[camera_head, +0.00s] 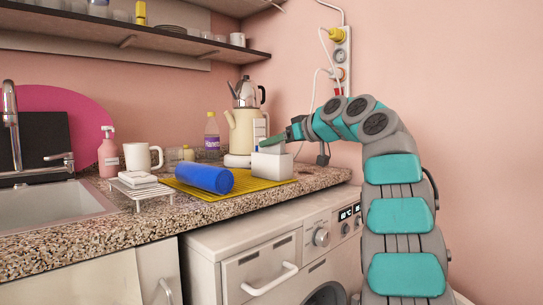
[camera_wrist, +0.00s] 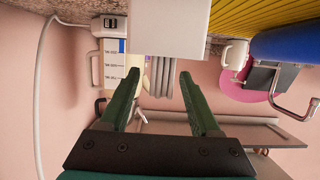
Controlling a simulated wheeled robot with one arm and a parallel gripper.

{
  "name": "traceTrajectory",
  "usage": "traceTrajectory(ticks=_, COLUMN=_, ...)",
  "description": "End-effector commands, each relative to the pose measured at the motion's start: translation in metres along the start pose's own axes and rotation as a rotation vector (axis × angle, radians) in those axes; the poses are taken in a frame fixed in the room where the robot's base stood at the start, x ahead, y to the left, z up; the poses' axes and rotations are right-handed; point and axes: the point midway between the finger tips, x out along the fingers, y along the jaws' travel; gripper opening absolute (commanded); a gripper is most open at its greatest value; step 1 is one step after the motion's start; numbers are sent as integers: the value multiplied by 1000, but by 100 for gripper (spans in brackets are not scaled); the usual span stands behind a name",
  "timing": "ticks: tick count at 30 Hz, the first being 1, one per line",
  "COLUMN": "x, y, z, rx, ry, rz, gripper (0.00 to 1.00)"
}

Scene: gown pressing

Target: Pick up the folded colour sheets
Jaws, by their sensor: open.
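A small stack of flat, white, folded-looking pieces (camera_head: 138,179) lies on a low wire stand on the counter in the head view. I cannot tell for sure whether these are the folded colour sheets. A white box (camera_head: 272,166) stands at the right end of the yellow mat, and a plain white block, probably this box, fills the top middle of the wrist view (camera_wrist: 168,25). My gripper (camera_head: 268,150) is at the white box's top in the head view. In the wrist view, my gripper (camera_wrist: 158,85) has its two green fingers apart. A grey ridged thing shows between them, apparently behind.
A blue roll (camera_head: 205,177) lies on the yellow mat (camera_head: 235,183). A white mug (camera_head: 142,157), a pink pump bottle (camera_head: 108,152) and a purple-labelled bottle (camera_head: 212,132) stand left. A kettle (camera_head: 243,131) stands behind the box. The sink (camera_head: 50,215) is far left; a wall socket strip (camera_head: 340,60) is behind my arm.

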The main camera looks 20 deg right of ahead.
Motion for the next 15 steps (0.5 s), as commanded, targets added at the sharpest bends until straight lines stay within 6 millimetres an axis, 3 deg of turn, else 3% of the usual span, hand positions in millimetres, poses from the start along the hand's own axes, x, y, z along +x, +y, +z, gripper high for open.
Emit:
traceTrajectory(ticks=3, x=13, y=0, z=0, rx=1, ry=-2, rz=-1, gripper=64)
traceTrajectory(ticks=10, x=16, y=-1, z=1, rx=0, ry=-1, rz=-2, gripper=64)
traceTrajectory(ticks=15, x=16, y=-1, z=1, rx=0, ry=-1, rz=-2, gripper=44)
